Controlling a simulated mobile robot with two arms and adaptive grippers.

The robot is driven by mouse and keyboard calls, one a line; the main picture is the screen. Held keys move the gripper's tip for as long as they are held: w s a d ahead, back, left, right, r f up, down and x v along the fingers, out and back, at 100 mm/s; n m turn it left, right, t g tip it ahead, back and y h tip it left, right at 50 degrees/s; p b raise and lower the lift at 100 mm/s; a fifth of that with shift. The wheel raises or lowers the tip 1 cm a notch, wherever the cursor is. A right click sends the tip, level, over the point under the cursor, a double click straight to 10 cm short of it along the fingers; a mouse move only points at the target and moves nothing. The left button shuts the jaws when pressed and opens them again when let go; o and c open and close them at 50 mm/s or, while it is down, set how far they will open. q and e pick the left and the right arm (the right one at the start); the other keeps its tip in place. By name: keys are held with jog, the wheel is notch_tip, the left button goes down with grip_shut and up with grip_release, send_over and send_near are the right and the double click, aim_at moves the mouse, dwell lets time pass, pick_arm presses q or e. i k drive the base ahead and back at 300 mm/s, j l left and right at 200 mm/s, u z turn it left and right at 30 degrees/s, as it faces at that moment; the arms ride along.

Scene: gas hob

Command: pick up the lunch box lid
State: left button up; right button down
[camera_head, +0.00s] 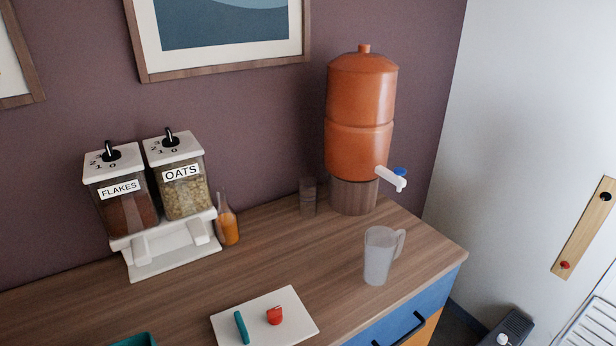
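No lunch box lid can be made out for certain. A teal object (134,340) is cut off by the bottom edge of the head view, on the wooden counter; only its rim shows, and I cannot tell whether it is a box or a lid. To its right, a white board (285,302) lies flat on the counter, with a narrow teal piece (241,327) and a small red item (274,315) on it. Neither of my grippers is in view.
The wooden counter (290,255) is clear in the middle. A cereal dispenser (150,200) and an orange bottle (228,222) stand at left. An orange water dispenser (360,110), a dark glass (308,197) and a clear jug (379,258) stand at right. Blue drawers (375,328) are below.

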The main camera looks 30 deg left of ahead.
aim_at(263, 321)
jog(key=u, duration=1.3)
